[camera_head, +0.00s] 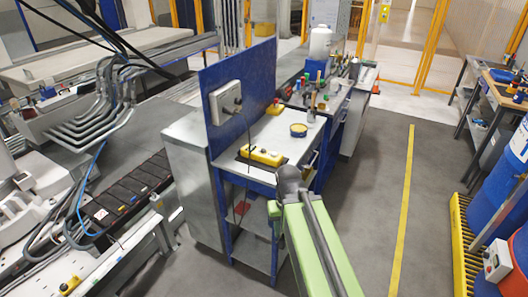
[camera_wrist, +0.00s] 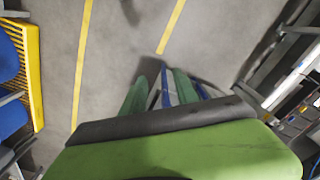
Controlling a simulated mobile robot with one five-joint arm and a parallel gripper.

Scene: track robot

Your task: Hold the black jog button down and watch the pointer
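A yellow control box (camera_head: 262,156) with small buttons lies on the workbench top, near the blue back panel. Its buttons are too small to tell which one is black. A round yellow-rimmed item (camera_head: 298,130) sits farther back on the same bench; I cannot make out a pointer on it. My green arm rises in front of the bench in the head view, with its dark end apart from the box in the picture. In the wrist view, two narrow green parts stand apart beyond a black bar, over the floor. Whether they are my fingers is unclear. The control box is not visible there.
A grey box (camera_head: 225,102) hangs on the blue panel (camera_head: 240,75). Bottles and tools crowd the farther bench. Blue drums (camera_head: 497,190) stand on a yellow pallet at right. The aisle floor (camera_head: 375,190) with its yellow line (camera_head: 403,200) is clear.

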